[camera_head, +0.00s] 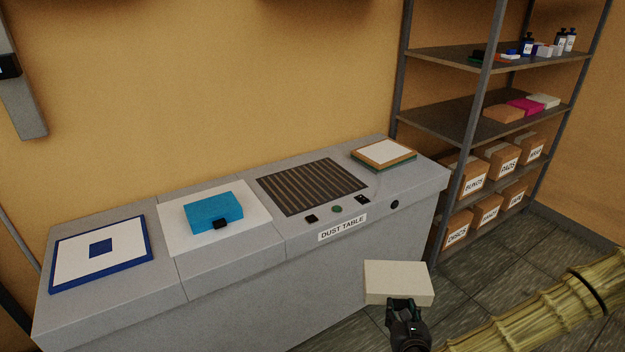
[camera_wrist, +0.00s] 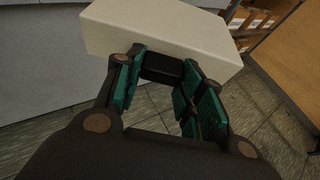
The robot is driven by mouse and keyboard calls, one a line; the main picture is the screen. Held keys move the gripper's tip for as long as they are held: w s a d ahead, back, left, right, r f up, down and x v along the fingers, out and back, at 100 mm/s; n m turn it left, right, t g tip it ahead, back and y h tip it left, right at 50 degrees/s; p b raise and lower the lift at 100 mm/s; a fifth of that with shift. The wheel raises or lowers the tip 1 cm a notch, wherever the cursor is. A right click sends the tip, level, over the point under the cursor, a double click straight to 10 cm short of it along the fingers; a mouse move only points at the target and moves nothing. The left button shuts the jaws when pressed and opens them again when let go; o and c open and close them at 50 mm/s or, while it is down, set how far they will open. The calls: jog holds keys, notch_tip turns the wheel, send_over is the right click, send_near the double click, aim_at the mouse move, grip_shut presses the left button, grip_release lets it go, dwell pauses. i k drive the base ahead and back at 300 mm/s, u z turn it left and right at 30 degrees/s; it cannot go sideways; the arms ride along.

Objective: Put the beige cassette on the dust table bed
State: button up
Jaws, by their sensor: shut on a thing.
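The beige cassette (camera_head: 398,281) is a flat pale box held in my gripper (camera_head: 404,305), in front of the dust table and below its top in the head view. My gripper is shut on a dark tab at the cassette's near edge. In the wrist view the cassette (camera_wrist: 165,32) lies just beyond the green-padded fingers (camera_wrist: 160,85). The dust table (camera_head: 342,228) is a grey bench with a label on its front. Its bed (camera_head: 312,186) is a dark slatted grille set in the top, with nothing on it.
A blue cassette (camera_head: 213,212) lies on a white panel left of the bed. A blue-framed white plate (camera_head: 101,253) is at the far left. A white-topped wooden pad (camera_head: 384,153) sits right of the bed. A shelf rack (camera_head: 480,118) with labelled boxes stands at right.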

aim_at(318, 181)
jog(key=u, duration=0.05)
jog(key=k, duration=0.65)
jog(key=z, duration=0.8)
jog(key=i, duration=1.45)
jog(key=u, duration=0.8)
